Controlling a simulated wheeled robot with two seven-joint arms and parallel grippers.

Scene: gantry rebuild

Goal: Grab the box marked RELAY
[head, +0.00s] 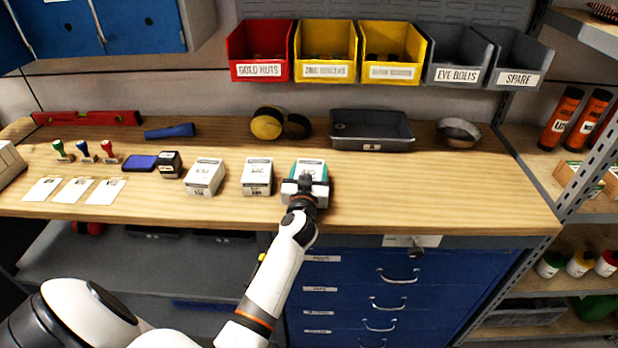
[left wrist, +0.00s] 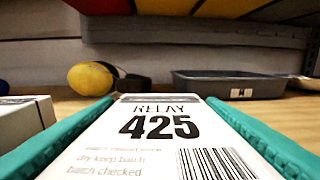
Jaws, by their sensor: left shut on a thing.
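The box marked RELAY (left wrist: 160,130) fills the lower middle of the left wrist view, with "425" and a barcode on its white face. In the head view the white box (head: 311,168) stands on the workbench, partly hidden by my left gripper (head: 305,183). The gripper is shut on it, with a green finger along each side. In the head view two other small white boxes stand to its left: the nearer one (head: 257,176) and the farther one (head: 204,176). Their print is too small to read. My right gripper is in neither view.
A grey tray (head: 372,143) and a yellow-and-black roll (head: 267,123) lie behind the boxes. Labelled bins, one of them red (head: 259,52), hang above. Stamps and cards (head: 75,190) lie at the left. The bench (head: 430,205) is clear right of the held box.

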